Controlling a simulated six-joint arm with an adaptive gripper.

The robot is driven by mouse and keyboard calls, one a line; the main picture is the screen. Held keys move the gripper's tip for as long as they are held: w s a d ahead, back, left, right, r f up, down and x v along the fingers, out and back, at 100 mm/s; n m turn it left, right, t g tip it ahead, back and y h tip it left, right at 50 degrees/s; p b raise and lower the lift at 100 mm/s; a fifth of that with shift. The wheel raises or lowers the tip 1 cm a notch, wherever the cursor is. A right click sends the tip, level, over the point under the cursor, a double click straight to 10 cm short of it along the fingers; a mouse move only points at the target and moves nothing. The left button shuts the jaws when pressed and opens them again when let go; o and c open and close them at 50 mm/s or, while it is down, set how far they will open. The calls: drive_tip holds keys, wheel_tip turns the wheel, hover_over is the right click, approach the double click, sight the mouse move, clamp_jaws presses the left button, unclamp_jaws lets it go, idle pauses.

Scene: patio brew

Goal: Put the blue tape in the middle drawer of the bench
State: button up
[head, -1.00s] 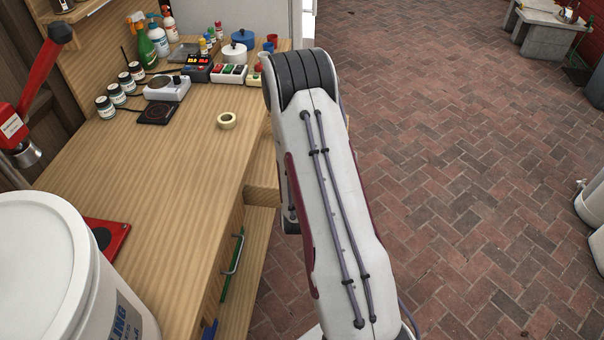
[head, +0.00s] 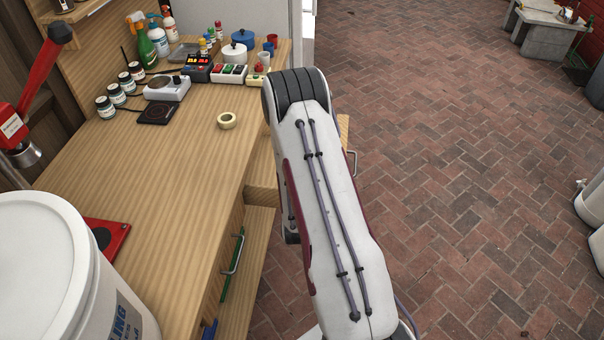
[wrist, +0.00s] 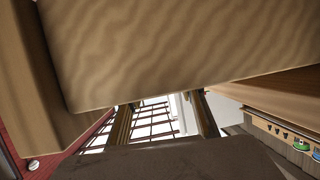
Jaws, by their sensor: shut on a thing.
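I do not make out the blue tape in either view. A wooden drawer (head: 343,128) sticks out from the right side of the bench (head: 170,205), past my arm. Its metal handle (head: 353,162) shows in part beside the arm. In the head view my arm hides my gripper. In the wrist view a dark part of my gripper (wrist: 170,155) fills the bottom, close under a large wooden face of the drawer (wrist: 190,50). My gripper is shut on the drawer handle, though the grip itself is not clearly seen.
A pale yellow tape roll (head: 227,120) lies on the bench top. Jars, bottles, a scale (head: 154,112) and button boxes stand at the back. A white bucket (head: 45,260) stands at the near left. The brick floor (head: 460,180) is open on the right.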

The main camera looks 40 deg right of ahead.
drive_tip(key=shift+f, duration=0.65)
drive_tip(key=o, duration=1)
drive_tip(key=shift+f, duration=0.1)
drive_tip(key=shift+s+a, duration=0.1)
drive_tip(key=shift+f, duration=0.1)
drive_tip(key=shift+r, duration=0.2)
drive_tip(key=shift+r, duration=0.5)
drive_tip(key=v, duration=0.7)
drive_tip(key=shift+r, duration=0.25)
drive_tip(key=shift+a, duration=0.1)
